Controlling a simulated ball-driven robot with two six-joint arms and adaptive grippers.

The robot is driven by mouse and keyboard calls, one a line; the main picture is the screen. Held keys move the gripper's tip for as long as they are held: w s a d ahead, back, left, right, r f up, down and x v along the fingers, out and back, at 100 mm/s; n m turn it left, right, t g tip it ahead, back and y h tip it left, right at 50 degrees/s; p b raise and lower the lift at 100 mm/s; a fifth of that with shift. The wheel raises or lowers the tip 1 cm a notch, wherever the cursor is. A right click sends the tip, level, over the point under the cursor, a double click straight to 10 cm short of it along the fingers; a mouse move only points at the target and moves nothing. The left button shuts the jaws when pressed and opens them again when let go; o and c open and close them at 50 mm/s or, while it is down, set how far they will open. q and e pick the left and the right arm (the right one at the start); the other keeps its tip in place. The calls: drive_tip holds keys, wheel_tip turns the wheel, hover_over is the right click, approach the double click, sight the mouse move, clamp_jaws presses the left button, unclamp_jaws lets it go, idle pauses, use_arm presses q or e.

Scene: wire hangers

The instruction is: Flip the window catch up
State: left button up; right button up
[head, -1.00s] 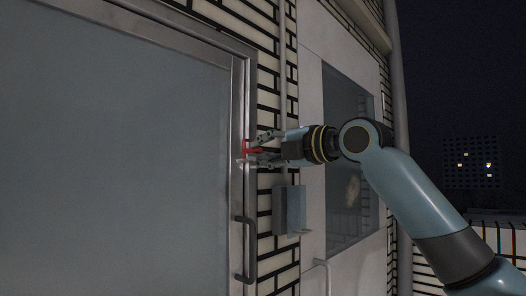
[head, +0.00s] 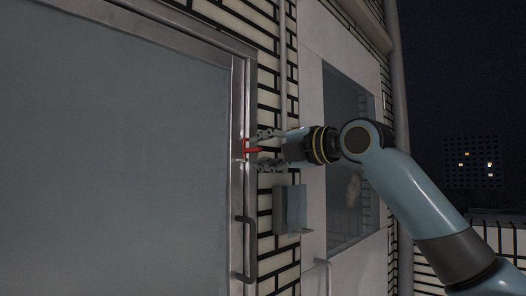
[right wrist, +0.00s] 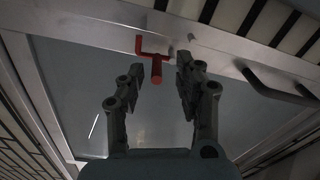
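The red window catch (head: 253,149) sits on the metal frame edge of the large window at left. Its handle sticks out roughly level toward the right, between the fingers of my right gripper (head: 268,149). In the right wrist view the catch (right wrist: 154,56) is a forked red piece with a round-ended stem pointing toward my right gripper (right wrist: 160,72). The fingers stand apart on either side of the stem, with visible gaps, so the gripper is open and empty. My left gripper is in neither view.
A dark pull handle (head: 245,248) is lower on the same frame. A grey box (head: 290,210) is fixed to the brick wall just below my right gripper. A second window (head: 349,150) is behind my right arm.

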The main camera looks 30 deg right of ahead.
drive_tip(key=v, duration=0.7)
drive_tip(key=shift+s, duration=0.25)
idle(0.5)
